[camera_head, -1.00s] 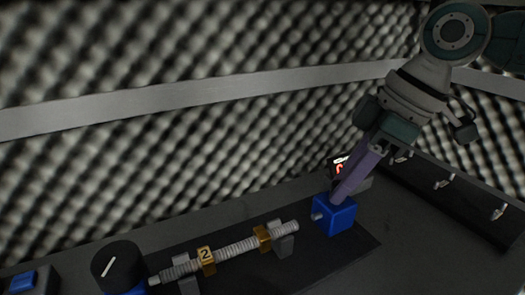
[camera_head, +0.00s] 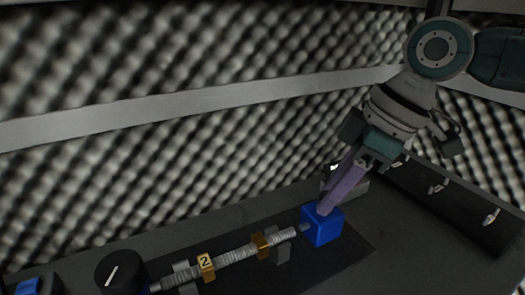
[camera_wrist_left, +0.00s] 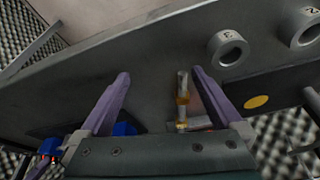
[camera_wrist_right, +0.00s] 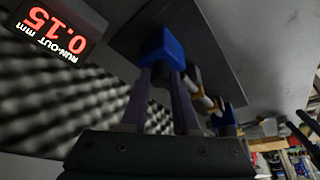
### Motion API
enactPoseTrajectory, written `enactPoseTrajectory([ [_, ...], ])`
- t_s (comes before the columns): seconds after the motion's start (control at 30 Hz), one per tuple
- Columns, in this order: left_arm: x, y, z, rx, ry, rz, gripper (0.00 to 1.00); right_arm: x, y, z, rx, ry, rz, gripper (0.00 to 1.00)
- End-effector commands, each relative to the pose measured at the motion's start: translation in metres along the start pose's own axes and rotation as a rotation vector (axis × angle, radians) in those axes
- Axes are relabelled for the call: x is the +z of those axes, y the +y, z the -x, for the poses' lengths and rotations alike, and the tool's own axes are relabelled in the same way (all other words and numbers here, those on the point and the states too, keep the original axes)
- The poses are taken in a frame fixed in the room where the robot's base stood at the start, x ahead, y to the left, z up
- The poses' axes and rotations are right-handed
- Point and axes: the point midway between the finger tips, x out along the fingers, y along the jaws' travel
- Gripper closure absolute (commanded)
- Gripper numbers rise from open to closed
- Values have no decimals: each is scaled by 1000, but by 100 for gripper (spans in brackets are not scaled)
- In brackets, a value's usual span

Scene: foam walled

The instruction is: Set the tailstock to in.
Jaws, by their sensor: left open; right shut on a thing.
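The tailstock is a blue block (camera_head: 323,224) at the right end of the dark base plate, with a short grey pin (camera_head: 304,228) pointing left. The pin is close to the right end of the ribbed shaft (camera_head: 236,255); I cannot tell whether they touch. My right gripper (camera_head: 325,208) comes down from above and is shut on the blue block. The right wrist view shows the block (camera_wrist_right: 160,45) at its fingertips (camera_wrist_right: 162,74). My left gripper (camera_wrist_left: 160,76) is open and empty in the left wrist view, and out of the head view.
Gold-coloured brackets, one marked 2 (camera_head: 206,265), sit along the shaft. A black knob (camera_head: 119,272) stands at its left end. A red display (camera_wrist_right: 55,33) reads 0.15 run-out mm. Hooks line a dark rail (camera_head: 450,205) at right. Numbered rings (camera_wrist_left: 227,48) show in the left wrist view.

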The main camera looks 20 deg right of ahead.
Motion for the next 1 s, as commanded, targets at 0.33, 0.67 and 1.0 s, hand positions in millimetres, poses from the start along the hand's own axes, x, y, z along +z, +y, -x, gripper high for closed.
enactPoseTrajectory([
  [0.33, -3, 0, 9, 2, 1, 3, 0, -7, -8, -2, -2, 3, 0, 100],
  [0.67, -3, -1, 9, -3, 0, -3, 0, -6, -7, -2, -1, 1, 0, 41],
  [1.0, -3, -3, 12, -6, -1, -8, 0, -6, -6, 13, 1, 1, 1, 41],
])
